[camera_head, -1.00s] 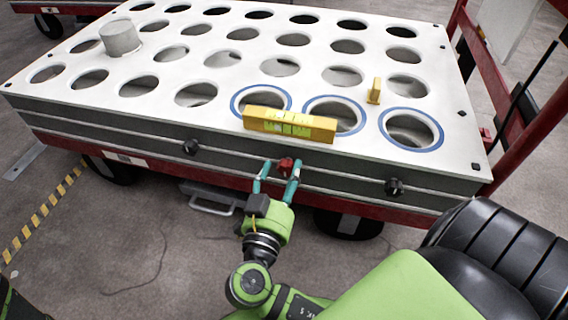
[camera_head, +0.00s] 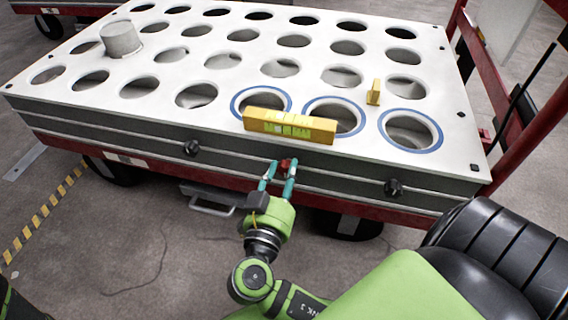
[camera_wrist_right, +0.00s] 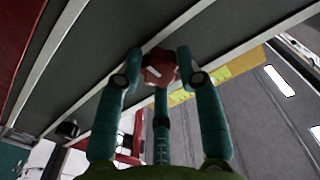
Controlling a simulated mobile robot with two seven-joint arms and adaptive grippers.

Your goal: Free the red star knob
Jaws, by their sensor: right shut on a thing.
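The red star knob (camera_head: 287,165) sits on the front side of the grey-and-white slab, in the middle of its edge between two black knobs. My right gripper (camera_head: 279,172) reaches it from the front. Its teal fingers are shut on the red knob, one on either side, with the third below in the right wrist view. The knob also shows there (camera_wrist_right: 158,68), between the fingertips, with a small white mark on its face. It still sits against the slab's side, and the fingers partly cover it. My left gripper is out of view.
Black knobs sit left (camera_head: 191,148) and right (camera_head: 394,188) on the same side. The slab's white top (camera_head: 170,105) has many round holes, some ringed blue. A yellow level (camera_head: 290,124), a small yellow block (camera_head: 374,92) and a grey cylinder (camera_head: 120,38) stand on it. A red frame (camera_head: 490,75) rises at right.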

